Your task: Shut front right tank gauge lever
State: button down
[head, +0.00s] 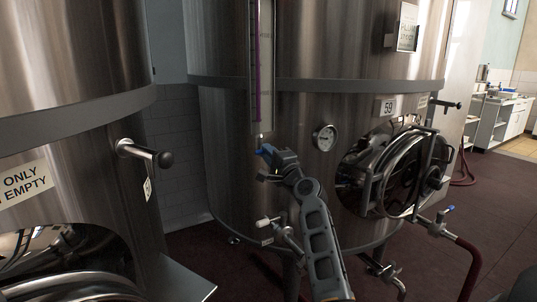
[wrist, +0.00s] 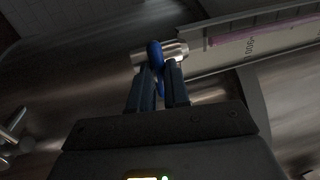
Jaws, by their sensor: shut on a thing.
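The gauge lever (wrist: 155,52) is a small blue handle on a metal valve fitting (wrist: 175,50) in the wrist view. The fitting sits at the lower end of the sight gauge (head: 262,80), a tall tube with a purple column on the steel tank (head: 225,130). My gripper (wrist: 163,68) has its fingertips at the blue lever and is shut on it. In the head view my gripper (head: 268,152) reaches up to the foot of the gauge, and blue shows at its tip. The fingers partly hide the lever, so its exact angle is hard to tell.
A round dial (head: 325,137) and a round hatch (head: 395,172) are on the tank to the right of my arm. Another tank (head: 70,90) with a black-knobbed handle (head: 145,153) stands at left. A red hose (head: 470,262) runs at lower right. Open floor (head: 500,195) lies at right.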

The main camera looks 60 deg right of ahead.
jog(key=c, duration=1.1)
grip_release()
jog(key=shift+s+f, duration=0.1)
jog(key=b+v, duration=0.1)
jog(key=v, duration=0.6)
jog(key=shift+s+a, duration=0.2)
jog(key=shift+s, duration=0.1)
jog(key=s+a+f+n+y, duration=0.1)
jog(key=s+a+f+n, duration=0.3)
jog(key=a, duration=0.3)
jog(key=s+a+f+n+g+y, duration=0.1)
jog(key=s+a+f+n+y, duration=0.2)
jog(key=a+f, duration=0.45)
jog(key=s+a+f+n, duration=0.3)
jog(key=a+f+n, duration=0.15)
jog(key=a, duration=0.35)
jog(key=s+a+r+n+y, duration=0.1)
jog(key=s+a+n+y, duration=0.2)
jog(key=s+a+n, duration=0.3)
jog(key=s+a+r+n+g+y, duration=0.1)
jog(key=s+a+n, duration=0.6)
jog(key=s+a, duration=0.7)
jog(key=r+y, duration=0.1)
jog(key=y, duration=0.1)
jog(key=shift+s+r+y, duration=0.3)
jog(key=shift+s+y, duration=0.05)
jog(key=shift+y, duration=0.05)
